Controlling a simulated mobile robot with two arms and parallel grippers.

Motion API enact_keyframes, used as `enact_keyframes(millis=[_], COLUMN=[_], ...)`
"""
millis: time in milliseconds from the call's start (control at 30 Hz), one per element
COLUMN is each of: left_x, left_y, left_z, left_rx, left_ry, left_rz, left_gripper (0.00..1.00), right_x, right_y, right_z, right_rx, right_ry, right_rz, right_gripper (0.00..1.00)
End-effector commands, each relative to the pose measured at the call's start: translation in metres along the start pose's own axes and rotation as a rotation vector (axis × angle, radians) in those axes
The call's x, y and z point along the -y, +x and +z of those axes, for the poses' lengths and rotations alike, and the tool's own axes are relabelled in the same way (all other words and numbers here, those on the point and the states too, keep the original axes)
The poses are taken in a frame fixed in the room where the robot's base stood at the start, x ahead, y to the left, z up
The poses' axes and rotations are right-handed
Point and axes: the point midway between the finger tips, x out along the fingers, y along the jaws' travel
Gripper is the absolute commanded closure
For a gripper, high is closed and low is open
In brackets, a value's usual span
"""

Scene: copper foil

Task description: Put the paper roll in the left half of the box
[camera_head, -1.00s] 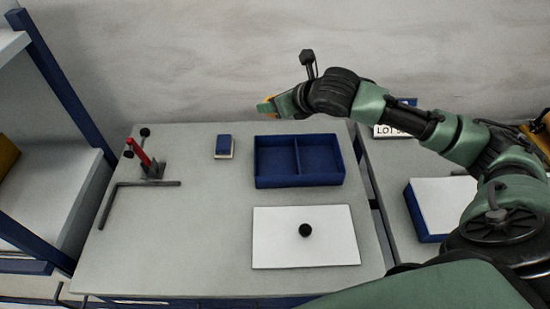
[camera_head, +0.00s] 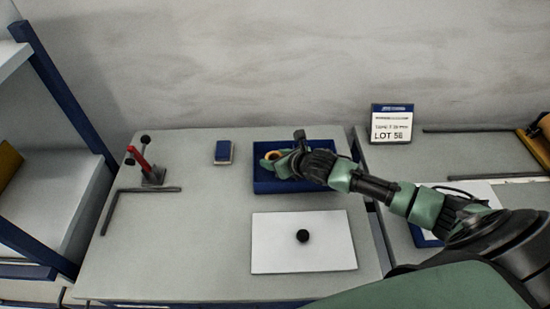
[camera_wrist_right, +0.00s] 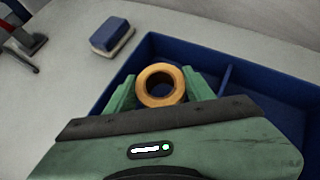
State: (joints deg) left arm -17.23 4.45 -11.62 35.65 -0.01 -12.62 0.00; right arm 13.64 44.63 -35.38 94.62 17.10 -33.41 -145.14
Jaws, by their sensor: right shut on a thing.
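The blue box (camera_head: 262,186) stands on the table, with a divider that splits it into a left and a right half; the divider (camera_wrist_right: 226,78) shows in the right wrist view. My right gripper (camera_head: 274,160) is over the left half of the box. It is shut on the paper roll (camera_wrist_right: 161,85), an orange-tan ring with a dark hole, which sits between both fingers in the right wrist view. In the head view only a bit of the roll (camera_head: 271,155) shows. I cannot tell whether the roll touches the box floor. My left gripper is not in view.
A blue and white block (camera_head: 223,152) lies left of the box. A red-handled clamp (camera_head: 146,165) and a dark angle bar (camera_head: 140,190) are further left. A white plate with a black knob (camera_head: 303,236) lies in front. A lot sign (camera_head: 391,124) stands behind on the right.

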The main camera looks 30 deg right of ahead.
Motion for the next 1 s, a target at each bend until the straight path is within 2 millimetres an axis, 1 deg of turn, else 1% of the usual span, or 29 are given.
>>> enact_keyframes(millis=[67,333,700,833,867,900,933,1000], left_x=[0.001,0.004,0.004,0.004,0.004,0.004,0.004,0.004], left_y=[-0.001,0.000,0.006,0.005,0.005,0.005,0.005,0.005], left_z=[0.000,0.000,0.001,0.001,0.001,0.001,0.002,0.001], left_rx=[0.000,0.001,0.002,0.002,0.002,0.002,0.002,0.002], left_ry=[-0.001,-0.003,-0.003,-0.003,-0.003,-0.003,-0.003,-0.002], left_rz=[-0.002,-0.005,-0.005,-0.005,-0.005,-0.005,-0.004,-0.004], left_gripper=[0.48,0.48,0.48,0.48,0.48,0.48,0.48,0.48], right_x=[0.000,0.000,0.000,0.000,0.000,0.000,0.000,0.000], right_y=[0.003,0.004,0.011,0.011,0.011,0.011,0.011,0.011], right_z=[-0.004,-0.004,-0.013,-0.013,-0.014,-0.014,-0.014,-0.014], right_rx=[0.000,0.001,0.001,0.001,0.001,0.001,0.001,0.001], right_ry=[0.001,-0.001,-0.001,-0.001,-0.001,-0.001,-0.001,-0.001], right_rz=[-0.001,-0.001,-0.001,-0.001,-0.001,-0.001,-0.001,-0.001], right_gripper=[0.87,0.87,0.87,0.87,0.39,0.28,0.25,0.25])
